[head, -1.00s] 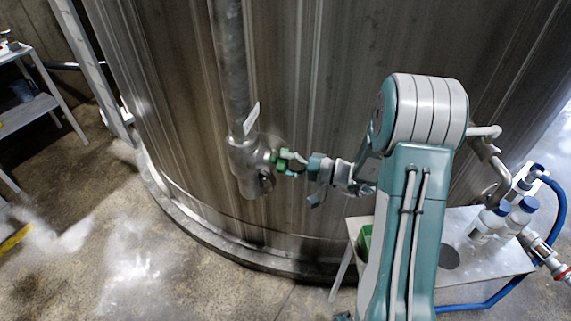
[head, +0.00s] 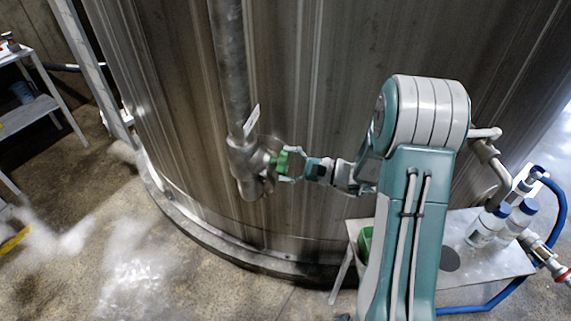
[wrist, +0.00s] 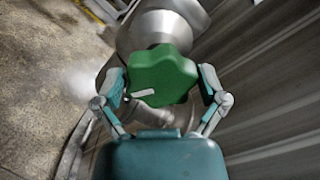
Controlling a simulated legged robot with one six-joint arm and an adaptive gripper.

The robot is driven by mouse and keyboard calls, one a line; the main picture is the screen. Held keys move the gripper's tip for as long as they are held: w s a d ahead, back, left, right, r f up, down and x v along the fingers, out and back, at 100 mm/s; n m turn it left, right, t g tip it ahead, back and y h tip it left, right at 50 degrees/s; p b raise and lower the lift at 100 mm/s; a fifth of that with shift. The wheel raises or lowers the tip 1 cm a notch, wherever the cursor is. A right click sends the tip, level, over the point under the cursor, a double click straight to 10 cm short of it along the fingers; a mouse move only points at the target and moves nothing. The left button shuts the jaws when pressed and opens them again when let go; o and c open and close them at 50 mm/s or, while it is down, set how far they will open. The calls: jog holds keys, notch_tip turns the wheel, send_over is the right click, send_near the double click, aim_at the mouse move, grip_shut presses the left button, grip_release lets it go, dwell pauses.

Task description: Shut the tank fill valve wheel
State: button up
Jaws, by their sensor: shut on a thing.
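The tank fill valve wheel (head: 282,162) is a green lobed knob on the side of a grey metal valve body (head: 248,165), at the foot of a vertical pipe on the big tank. In the wrist view the wheel (wrist: 161,76) fills the middle, with a pale mark on its face. My gripper (head: 288,164) reaches it from the right. In the wrist view the fingers of my gripper (wrist: 160,85) stand on either side of the wheel, shut on its rim. The wheel's far side is hidden.
The tank wall (head: 340,120) curves behind the valve. A shelf (head: 28,112) stands at the far left. Whitish vapour lies over the left floor.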

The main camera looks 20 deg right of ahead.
jog(key=m, duration=0.4)
jog(key=shift+w+f+m, duration=0.1)
jog(key=shift+m, duration=0.2)
jog(key=m, duration=0.3)
jog(key=shift+w+d+m, duration=0.1)
jog(key=shift+m, duration=0.3)
jog(key=m, duration=0.7)
jog(key=shift+w+d, duration=0.1)
jog(key=m, duration=0.3)
jog(key=shift+f+m, duration=0.15)
jog(key=shift+m, duration=0.25)
jog(key=m, duration=0.3)
jog(key=shift+w+f+m, duration=0.1)
jog(key=shift+m, duration=0.2)
jog(key=m, duration=0.3)
jog(key=shift+f+m, duration=0.1)
jog(key=shift+m, duration=0.2)
jog(key=shift+f+m, duration=0.1)
jog(key=shift+m, duration=1.8)
